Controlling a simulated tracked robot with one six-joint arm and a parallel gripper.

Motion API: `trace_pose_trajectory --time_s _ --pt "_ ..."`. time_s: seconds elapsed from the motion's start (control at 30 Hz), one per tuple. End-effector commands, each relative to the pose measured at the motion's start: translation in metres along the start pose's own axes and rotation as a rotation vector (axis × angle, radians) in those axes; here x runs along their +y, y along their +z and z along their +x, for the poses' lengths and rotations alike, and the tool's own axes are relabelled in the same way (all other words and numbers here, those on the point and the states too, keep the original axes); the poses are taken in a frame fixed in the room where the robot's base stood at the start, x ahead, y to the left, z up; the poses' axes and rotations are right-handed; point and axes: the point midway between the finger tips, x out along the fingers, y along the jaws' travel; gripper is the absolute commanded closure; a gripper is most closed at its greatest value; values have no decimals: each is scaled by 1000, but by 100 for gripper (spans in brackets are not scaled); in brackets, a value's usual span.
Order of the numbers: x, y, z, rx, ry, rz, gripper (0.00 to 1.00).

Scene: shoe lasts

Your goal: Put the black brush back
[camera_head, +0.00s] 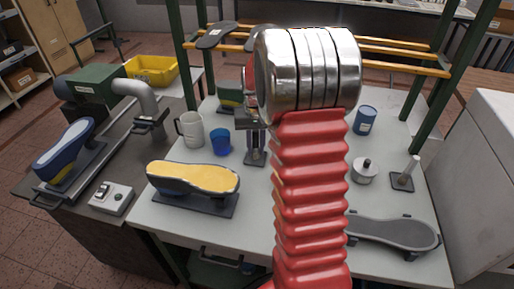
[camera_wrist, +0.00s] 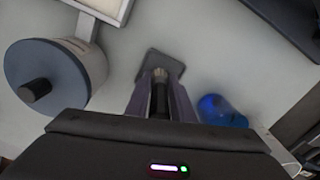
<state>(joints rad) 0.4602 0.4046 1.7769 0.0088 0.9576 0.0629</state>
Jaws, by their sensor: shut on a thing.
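The black brush (camera_wrist: 160,100) stands between the two fingers of my gripper (camera_wrist: 160,88) in the wrist view, and the fingers are shut on it. Its black handle points toward the camera; a paler end lies beyond it. A dark square base (camera_wrist: 172,64) shows just past that end on the tabletop. I cannot tell whether the brush touches this base. In the head view, the base (camera_head: 254,162) shows below my gripper, left of my red arm, which hides much of the gripper and the brush.
A blue cup (camera_head: 219,142) and a white mug (camera_head: 190,130) stand left of the base. A yellow-topped shoe last (camera_head: 193,178) lies at the front left. A wooden rail rack (camera_head: 400,62) crosses the back.

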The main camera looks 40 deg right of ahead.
Motion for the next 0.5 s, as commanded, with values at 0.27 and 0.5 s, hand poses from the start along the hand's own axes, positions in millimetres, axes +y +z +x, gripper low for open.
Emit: trace_pose_trajectory --time_s 0.27,0.5 --pt "0 0 6 1 0 -1 100" --pt "0 0 7 1 0 -1 72"
